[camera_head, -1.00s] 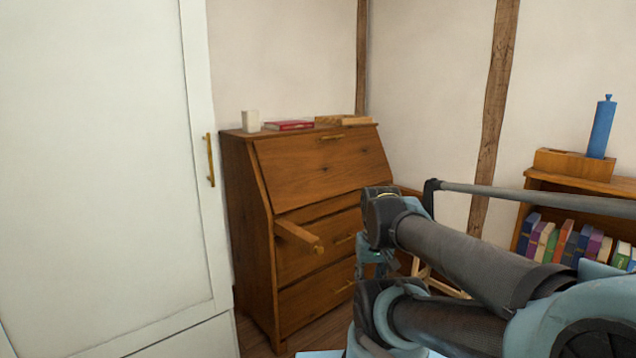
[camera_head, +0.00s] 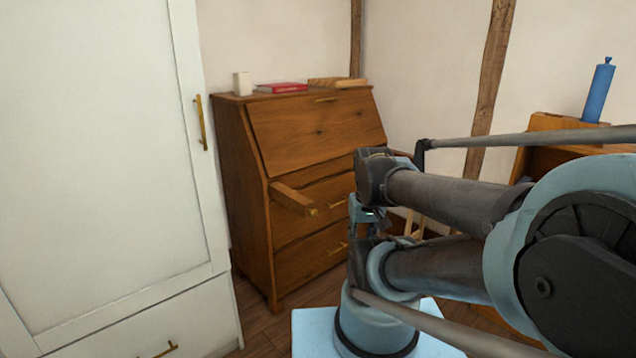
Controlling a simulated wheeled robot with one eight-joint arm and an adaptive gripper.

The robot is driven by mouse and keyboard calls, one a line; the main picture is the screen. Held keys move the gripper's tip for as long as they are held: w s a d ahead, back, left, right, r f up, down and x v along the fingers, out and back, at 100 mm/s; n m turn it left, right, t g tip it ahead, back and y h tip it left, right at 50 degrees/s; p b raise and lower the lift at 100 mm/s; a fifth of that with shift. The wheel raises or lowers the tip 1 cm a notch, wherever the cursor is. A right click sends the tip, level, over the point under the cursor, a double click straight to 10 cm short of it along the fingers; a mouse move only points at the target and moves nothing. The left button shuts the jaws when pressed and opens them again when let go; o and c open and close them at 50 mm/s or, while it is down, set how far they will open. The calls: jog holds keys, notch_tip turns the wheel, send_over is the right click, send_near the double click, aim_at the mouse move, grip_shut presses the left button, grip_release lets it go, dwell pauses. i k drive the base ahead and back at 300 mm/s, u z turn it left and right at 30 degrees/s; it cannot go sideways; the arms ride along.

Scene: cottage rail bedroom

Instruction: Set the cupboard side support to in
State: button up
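A brown wooden cupboard (camera_head: 234,180) with a slanted front flap (camera_head: 320,130) stands against the wall, left of my arm. The flap is shut, with a brass handle near its top edge. A wooden side support (camera_head: 293,199) sticks out from the cupboard's front, below the flap's left end, with a small brass knob at its tip. Any support on the right side is hidden behind my arm. My gripper (camera_head: 367,215) seems to be partly visible between my arm links, right of the support and apart from it; its fingers cannot be made out.
A white wardrobe (camera_head: 100,150) stands close on the left. A white cup (camera_head: 242,84), a red book (camera_head: 282,88) and a wooden tray (camera_head: 337,83) are on the cupboard top. Some wooden floor (camera_head: 265,325) is clear.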

aim_at(300, 204)
jog(key=u, duration=0.7)
jog(key=k, duration=1.65)
jog(key=z, duration=0.65)
jog(key=i, duration=1)
